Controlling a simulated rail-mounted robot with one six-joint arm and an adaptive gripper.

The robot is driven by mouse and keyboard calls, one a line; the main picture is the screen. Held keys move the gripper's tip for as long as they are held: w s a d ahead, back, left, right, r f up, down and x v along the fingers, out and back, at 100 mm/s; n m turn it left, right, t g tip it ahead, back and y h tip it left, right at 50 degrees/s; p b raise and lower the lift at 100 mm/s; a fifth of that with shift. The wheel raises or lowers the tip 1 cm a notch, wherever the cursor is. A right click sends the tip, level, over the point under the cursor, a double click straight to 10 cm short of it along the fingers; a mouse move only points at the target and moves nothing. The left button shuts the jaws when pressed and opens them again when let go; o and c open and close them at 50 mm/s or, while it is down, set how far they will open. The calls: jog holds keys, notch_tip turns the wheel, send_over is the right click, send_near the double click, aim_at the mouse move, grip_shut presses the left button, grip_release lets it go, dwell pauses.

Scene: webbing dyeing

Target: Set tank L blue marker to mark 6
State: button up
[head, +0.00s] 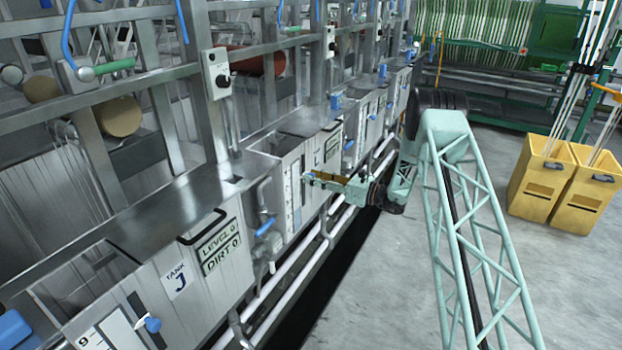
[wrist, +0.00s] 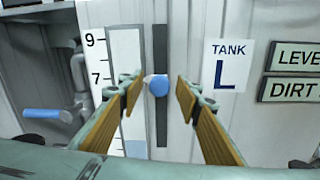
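The tank L blue marker (wrist: 158,86) is a round blue knob with a small white pointer, set on a dark vertical slot (wrist: 160,125). Its pointer is about level with the 7 on the white scale (wrist: 124,60) at its left. Marks 9 and 7 are readable; mark 6 is not clearly seen. My gripper (wrist: 158,92) is open, one finger on each side of the knob with gaps visible. Whether the fingertips reach the knob's depth is unclear. In the head view my gripper (head: 309,180) is at the tank front, hiding the knob.
The tank L label (wrist: 228,66) and the level and dirt plates (wrist: 294,73) are right of the slot. A blue-handled valve (wrist: 48,114) sticks out at left.

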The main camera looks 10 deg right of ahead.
jog(key=shift+w+a, duration=0.4)
jog(key=shift+a, duration=0.1)
jog(key=shift+c, duration=0.5)
